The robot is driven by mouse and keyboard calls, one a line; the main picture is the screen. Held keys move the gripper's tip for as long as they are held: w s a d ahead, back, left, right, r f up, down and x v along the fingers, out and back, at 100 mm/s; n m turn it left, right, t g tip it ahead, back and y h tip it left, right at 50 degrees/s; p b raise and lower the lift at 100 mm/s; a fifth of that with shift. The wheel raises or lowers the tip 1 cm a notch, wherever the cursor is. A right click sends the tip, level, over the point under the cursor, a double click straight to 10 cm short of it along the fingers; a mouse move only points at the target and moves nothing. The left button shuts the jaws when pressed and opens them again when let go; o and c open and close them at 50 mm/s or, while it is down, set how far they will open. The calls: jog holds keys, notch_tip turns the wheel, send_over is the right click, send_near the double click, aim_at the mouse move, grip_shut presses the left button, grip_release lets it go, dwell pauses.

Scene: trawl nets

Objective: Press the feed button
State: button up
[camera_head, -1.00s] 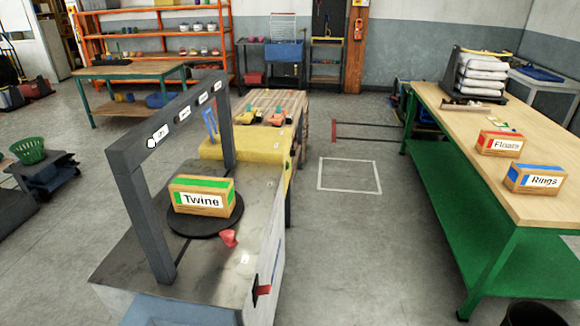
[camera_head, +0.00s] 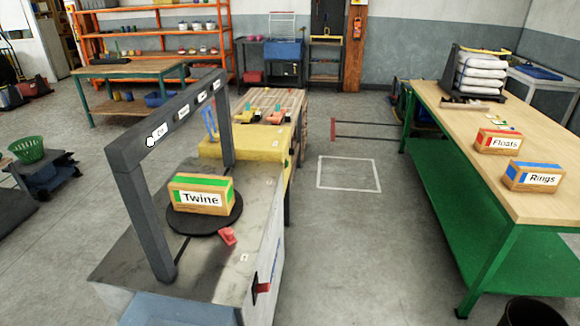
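A grey metal machine (camera_head: 130,268) stands in the left foreground with a dark arch (camera_head: 128,185) over it. I cannot tell which part is the feed button. A box marked Twine (camera_head: 201,198) sits on a round black plate (camera_head: 190,222) under the arch. A red part (camera_head: 228,236) lies beside the plate, and a red-ended part (camera_head: 262,288) is on the machine's front right side. My gripper is not in view.
A yellow-topped section (camera_head: 222,148) adjoins the machine. A green bench with a wooden top (camera_head: 450,108) at right holds boxes marked Floats (camera_head: 497,141) and Rings (camera_head: 534,177). The floor between them is open, with a white outlined square (camera_head: 349,160).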

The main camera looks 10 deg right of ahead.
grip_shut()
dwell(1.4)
